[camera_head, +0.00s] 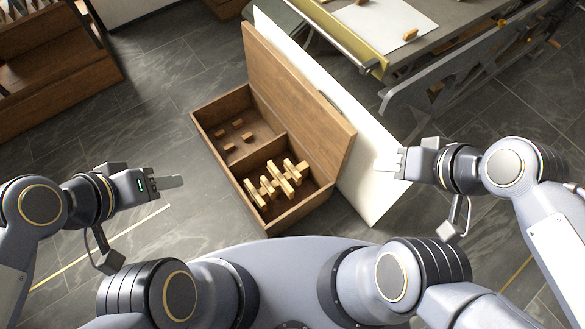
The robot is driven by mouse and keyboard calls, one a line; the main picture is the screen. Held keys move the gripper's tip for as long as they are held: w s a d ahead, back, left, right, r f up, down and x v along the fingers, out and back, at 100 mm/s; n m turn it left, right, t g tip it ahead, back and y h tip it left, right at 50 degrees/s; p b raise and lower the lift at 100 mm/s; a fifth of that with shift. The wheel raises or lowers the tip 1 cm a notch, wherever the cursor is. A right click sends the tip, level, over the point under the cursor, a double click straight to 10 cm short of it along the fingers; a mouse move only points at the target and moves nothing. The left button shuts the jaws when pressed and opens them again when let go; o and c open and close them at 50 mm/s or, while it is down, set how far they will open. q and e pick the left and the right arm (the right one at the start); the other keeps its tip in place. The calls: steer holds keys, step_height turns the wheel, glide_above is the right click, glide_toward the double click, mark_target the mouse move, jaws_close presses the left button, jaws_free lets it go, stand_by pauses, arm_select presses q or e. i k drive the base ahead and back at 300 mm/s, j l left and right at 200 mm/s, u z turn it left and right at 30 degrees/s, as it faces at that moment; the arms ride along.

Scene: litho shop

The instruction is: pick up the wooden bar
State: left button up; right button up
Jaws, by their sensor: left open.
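Several light wooden bars (284,186) lie crossed over one another in the near compartment of an open wooden chest (213,162). Small wooden blocks (247,136) stand in its far compartment. Which bar the task means cannot be told. My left gripper (176,182) is open and empty, left of the chest and apart from it. My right gripper (388,166) is to the right of the chest, in front of the white panel, with no bar seen in it. Its finger gap is not clear.
The chest's raised lid (290,85) and a leaning white panel (372,160) stand along its right side. A work table (455,20) with a white sheet (385,28) and small wooden pieces is at upper right. Wooden furniture (60,70) is at upper left. Floor left of the chest is clear.

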mark_target(265, 184)
steer(key=j, duration=0.25)
steer(key=j+z, duration=0.35)
steer(key=i+j+z, duration=0.1)
steer(key=z, duration=0.3)
steer(key=j+z, duration=0.35)
steer(key=z, duration=0.75)
